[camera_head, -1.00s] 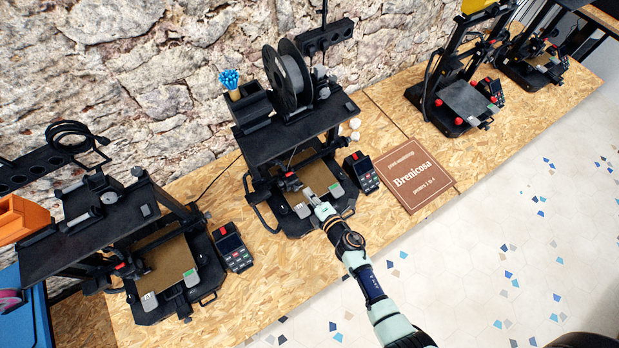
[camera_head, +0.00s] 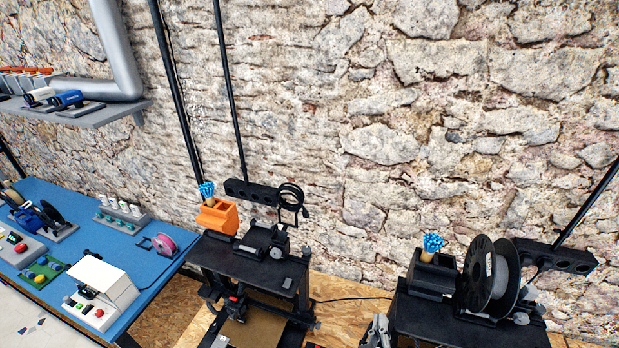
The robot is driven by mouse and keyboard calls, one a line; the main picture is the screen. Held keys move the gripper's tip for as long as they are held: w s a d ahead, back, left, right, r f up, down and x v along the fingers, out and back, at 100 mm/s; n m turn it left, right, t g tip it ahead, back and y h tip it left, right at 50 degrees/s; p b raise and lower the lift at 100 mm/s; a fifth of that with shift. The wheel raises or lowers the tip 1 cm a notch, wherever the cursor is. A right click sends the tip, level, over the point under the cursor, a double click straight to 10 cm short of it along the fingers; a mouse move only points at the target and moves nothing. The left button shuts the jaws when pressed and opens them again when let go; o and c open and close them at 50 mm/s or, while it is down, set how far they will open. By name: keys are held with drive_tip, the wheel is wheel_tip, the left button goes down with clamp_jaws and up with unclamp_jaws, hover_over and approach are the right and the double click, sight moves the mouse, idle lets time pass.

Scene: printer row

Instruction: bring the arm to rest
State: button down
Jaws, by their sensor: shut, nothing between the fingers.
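My gripper (camera_head: 377,331) shows only in part at the bottom edge of the head view, just left of the right-hand printer. Its grey fingers look shut and hold nothing. The rest of my arm is below the picture. The right-hand printer (camera_head: 430,318) has a black top shelf. The left-hand printer (camera_head: 250,268) stands apart, to the left of the gripper.
A black filament spool (camera_head: 477,278) and a black bin with blue-tipped items (camera_head: 433,272) stand on the right-hand shelf. An orange bin (camera_head: 218,217) is on the left one. A blue table (camera_head: 140,250) holds several devices. A stone wall (camera_head: 330,130) closes the back.

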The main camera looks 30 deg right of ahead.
drive_tip(key=a+r+y, duration=0.3)
drive_tip(key=a, duration=0.7)
drive_tip(key=a+r+t+y, duration=0.1)
drive_tip(key=a+r+y, duration=0.3)
drive_tip(key=a, duration=0.6)
drive_tip(key=a+r+n+t+y, duration=0.1)
drive_tip(key=a+r+y, duration=0.3)
drive_tip(key=a, duration=0.6)
drive_tip(key=shift+w, duration=0.3)
